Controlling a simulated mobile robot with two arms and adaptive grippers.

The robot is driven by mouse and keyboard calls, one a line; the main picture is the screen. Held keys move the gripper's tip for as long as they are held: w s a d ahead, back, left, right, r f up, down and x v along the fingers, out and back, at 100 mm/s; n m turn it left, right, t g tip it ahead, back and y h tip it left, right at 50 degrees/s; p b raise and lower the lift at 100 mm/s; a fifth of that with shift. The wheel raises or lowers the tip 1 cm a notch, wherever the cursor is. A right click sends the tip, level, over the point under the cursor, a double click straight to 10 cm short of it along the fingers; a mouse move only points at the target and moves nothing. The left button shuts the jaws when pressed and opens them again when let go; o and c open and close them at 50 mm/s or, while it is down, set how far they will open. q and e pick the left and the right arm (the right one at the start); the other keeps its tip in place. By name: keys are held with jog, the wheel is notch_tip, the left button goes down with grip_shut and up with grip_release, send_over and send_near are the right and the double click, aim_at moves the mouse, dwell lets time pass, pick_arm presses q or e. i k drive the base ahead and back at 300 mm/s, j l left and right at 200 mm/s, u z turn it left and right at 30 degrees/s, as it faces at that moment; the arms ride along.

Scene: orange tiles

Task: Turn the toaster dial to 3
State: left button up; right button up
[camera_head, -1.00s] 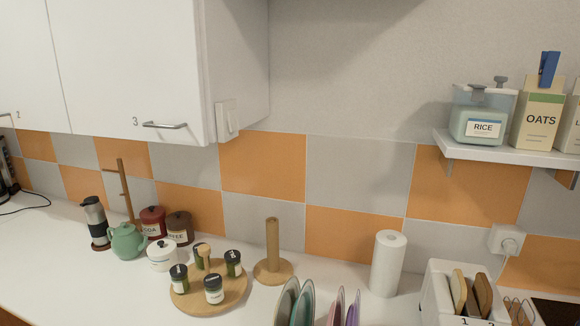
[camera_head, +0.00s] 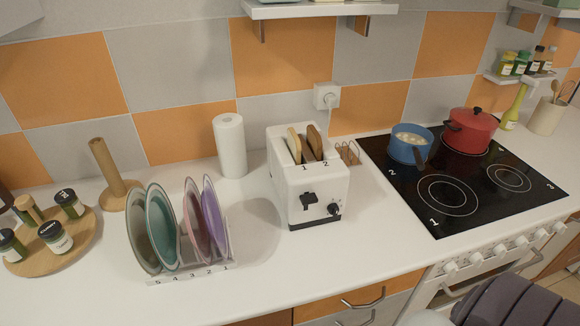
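The white toaster (camera_head: 290,185) stands on the counter near the middle of the head view. Two slices, one pale and one brown, stick up from its slots, marked 1 and 2. On its front are a black lever (camera_head: 308,201) and, to the lower right, a small round black dial (camera_head: 334,209). The marks around the dial are too small to read, so I cannot tell its setting. Neither of my grippers shows in this view.
A plate rack (camera_head: 190,276) with several plates stands left of the toaster, and a paper towel roll (camera_head: 230,147) behind it. A black cooktop (camera_head: 450,213) with a blue pot (camera_head: 408,149) and red pot (camera_head: 470,132) is to the right. The counter before the toaster is clear.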

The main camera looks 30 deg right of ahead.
aim_at(332, 209)
jog(key=z, duration=1.4)
